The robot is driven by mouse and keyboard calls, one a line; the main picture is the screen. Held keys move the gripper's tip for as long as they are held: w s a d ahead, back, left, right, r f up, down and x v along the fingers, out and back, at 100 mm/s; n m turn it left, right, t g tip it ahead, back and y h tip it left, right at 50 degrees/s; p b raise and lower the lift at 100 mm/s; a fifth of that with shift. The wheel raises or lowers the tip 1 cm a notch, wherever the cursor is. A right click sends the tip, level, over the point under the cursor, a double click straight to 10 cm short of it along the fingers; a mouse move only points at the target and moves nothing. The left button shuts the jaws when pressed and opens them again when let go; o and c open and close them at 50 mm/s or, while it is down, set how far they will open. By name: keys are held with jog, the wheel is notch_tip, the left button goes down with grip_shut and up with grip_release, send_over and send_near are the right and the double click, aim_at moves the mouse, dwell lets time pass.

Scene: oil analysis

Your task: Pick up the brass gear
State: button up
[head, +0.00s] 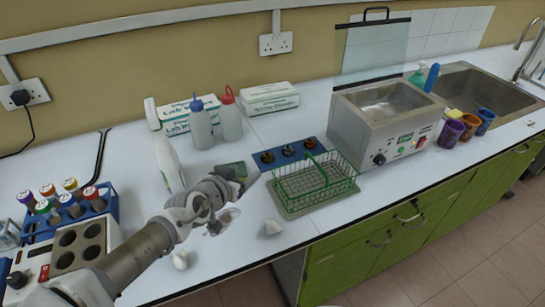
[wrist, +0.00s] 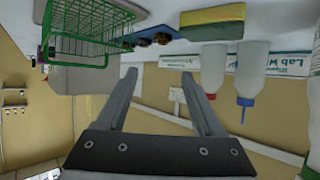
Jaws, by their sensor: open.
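A blue tray (head: 262,165) left of the green wire basket holds 3 small round parts in a row: a left one (head: 267,157), a middle one (head: 288,150) and a right one (head: 310,143). They look dark to brownish, and I cannot tell which is the brass gear. My gripper (head: 245,180) is left of and in front of the tray, above the bench. In the wrist view my gripper (wrist: 158,75) has its fingers spread, with nothing between them.
The green wire basket (head: 315,181) stands right of the tray, before the metal bath (head: 388,125). Two wash bottles (head: 202,125) and glove boxes stand behind. A tube rack (head: 72,213) is at left.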

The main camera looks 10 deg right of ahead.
jog(key=b, duration=0.2)
send_near(267, 155)
jog(key=x, duration=0.3)
jog(key=shift+w+d, duration=0.2)
jog(key=shift+d, duration=0.15)
jog(key=shift+b+x, duration=0.35)
jog(key=shift+x, duration=2.3)
jog(key=shift+a+f, duration=0.2)
jog(key=shift+c, duration=0.2)
grip_shut()
